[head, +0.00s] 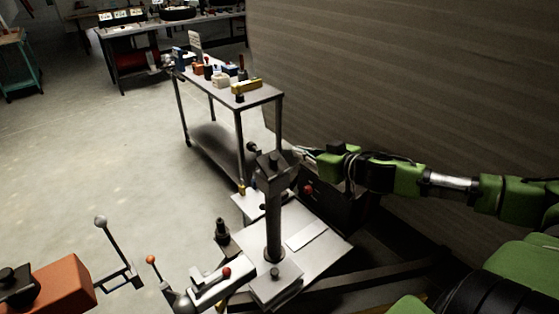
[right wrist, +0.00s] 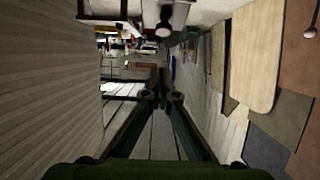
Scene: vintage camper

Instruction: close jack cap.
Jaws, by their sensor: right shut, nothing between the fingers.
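The trailer jack (head: 273,215) is a dark upright post standing on a pale metal plate. Its blocky dark head (head: 272,165) is at the top, with a round knob sticking out on the left. I cannot make out the cap apart from the head, nor tell whether it is open. My right gripper (head: 300,152) is just right of the jack head, with its fingers pointing left. In the right wrist view the two fingers (right wrist: 162,98) meet at the tips with nothing between them. A grey part with a round end (right wrist: 163,29) shows beyond them, possibly the jack head. My left gripper is out of view.
A metal cart (head: 262,96) with small items stands behind the jack, near the ribbed camper wall (head: 400,90). Levers with an orange knob (head: 150,259) and a grey knob (head: 100,221) stand front left. Open floor (head: 100,150) lies left.

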